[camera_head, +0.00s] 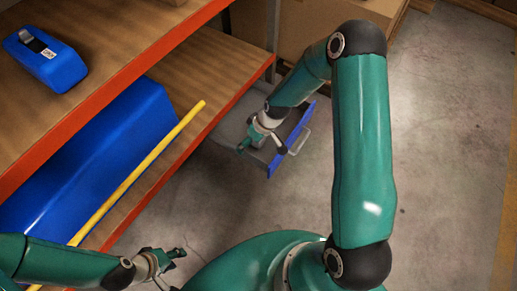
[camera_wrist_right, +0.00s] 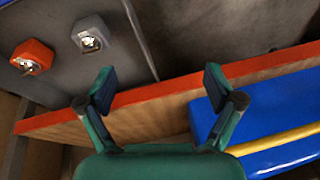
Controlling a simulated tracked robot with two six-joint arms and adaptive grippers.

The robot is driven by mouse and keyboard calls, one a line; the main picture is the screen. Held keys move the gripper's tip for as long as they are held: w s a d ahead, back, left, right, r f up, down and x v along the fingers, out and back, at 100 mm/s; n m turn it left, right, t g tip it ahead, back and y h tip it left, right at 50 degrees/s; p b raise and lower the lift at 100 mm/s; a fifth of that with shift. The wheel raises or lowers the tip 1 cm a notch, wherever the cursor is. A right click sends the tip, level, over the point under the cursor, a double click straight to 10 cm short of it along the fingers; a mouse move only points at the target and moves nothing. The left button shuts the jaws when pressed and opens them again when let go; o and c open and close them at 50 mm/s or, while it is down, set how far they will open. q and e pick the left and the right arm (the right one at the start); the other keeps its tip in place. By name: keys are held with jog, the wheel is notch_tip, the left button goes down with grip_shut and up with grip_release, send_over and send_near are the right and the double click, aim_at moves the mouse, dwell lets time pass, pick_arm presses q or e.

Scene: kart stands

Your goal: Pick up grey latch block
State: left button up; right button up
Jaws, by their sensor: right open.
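The grey latch block (camera_wrist_right: 92,33) lies on a grey surface at the upper left of the right wrist view, with a small bright metal part on top. My right gripper (camera_wrist_right: 158,82) is open and empty, apart from the block, which is beyond its left finger. In the head view my right gripper (camera_head: 262,136) is over the grey drawer with the blue front (camera_head: 289,140); the block cannot be made out there. My left gripper (camera_head: 178,268) is at the bottom left, its fingers spread and empty.
An orange block (camera_wrist_right: 32,57) lies left of the grey one. A wooden shelf with an orange edge (camera_wrist_right: 130,97) crosses under my right gripper.

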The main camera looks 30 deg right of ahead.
jog(key=w+d+f+n+t+b, duration=0.1)
jog(key=w+d+f+b, duration=0.15)
jog(key=d, duration=0.25)
jog(key=w+d+f+n+b, duration=0.1)
jog(key=w+d+b, duration=0.25)
jog(key=d, duration=0.25)
jog(key=shift+n+h, duration=0.3)
jog(key=shift+h, duration=0.1)
jog(key=b+x, duration=0.1)
jog(key=x, duration=0.4)
jog(key=b+x, duration=0.2)
jog(key=x, duration=0.3)
jog(key=shift+a+f, duration=0.3)
jog(key=shift+d+b+x, duration=0.2)
jog(key=shift+b+x, duration=0.35)
jog(key=shift+x, duration=0.75)
jog(key=shift+d+b+x, duration=0.2)
jog(key=shift+b+x, duration=0.35)
jog(key=shift+x, duration=0.75)
pick_arm(q)
notch_tip(320, 180, down, 14)
pick_arm(e)
jog(key=c, duration=1.3)
jog(key=shift+c, duration=0.4)
